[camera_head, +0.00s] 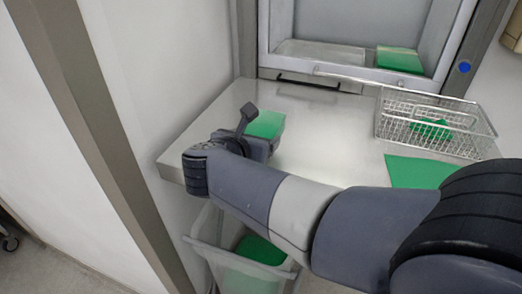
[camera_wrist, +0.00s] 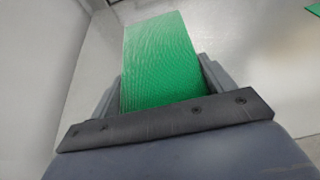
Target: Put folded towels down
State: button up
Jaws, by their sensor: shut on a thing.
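My gripper (camera_head: 260,142) is over the left part of the steel table (camera_head: 320,135). It is shut on a green folded towel (camera_head: 268,123), which sticks out beyond the fingers. In the wrist view the towel (camera_wrist: 160,55) lies between the two fingers, with the grey table top behind it. I cannot tell whether the towel touches the table. Another green towel (camera_head: 415,171) lies flat on the table at the right, partly hidden by my arm. A green towel (camera_head: 400,60) also sits in the wall hatch at the back right.
A wire basket (camera_head: 400,112) with a green cloth (camera_head: 430,130) inside stands at the table's right back. A bin (camera_head: 205,248) holding green cloth (camera_head: 260,249) is below the table's front edge. A grey post (camera_head: 95,130) stands at the left. The table's middle is clear.

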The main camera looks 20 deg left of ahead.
jog(key=shift+f, duration=2.4)
jog(key=shift+f, duration=0.15)
jog(key=o, duration=1)
jog(key=shift+r, duration=0.2)
jog(key=b+v, duration=0.2)
jog(key=v, duration=1)
jog(key=shift+s+b, duration=0.1)
jog(key=shift+b, duration=0.2)
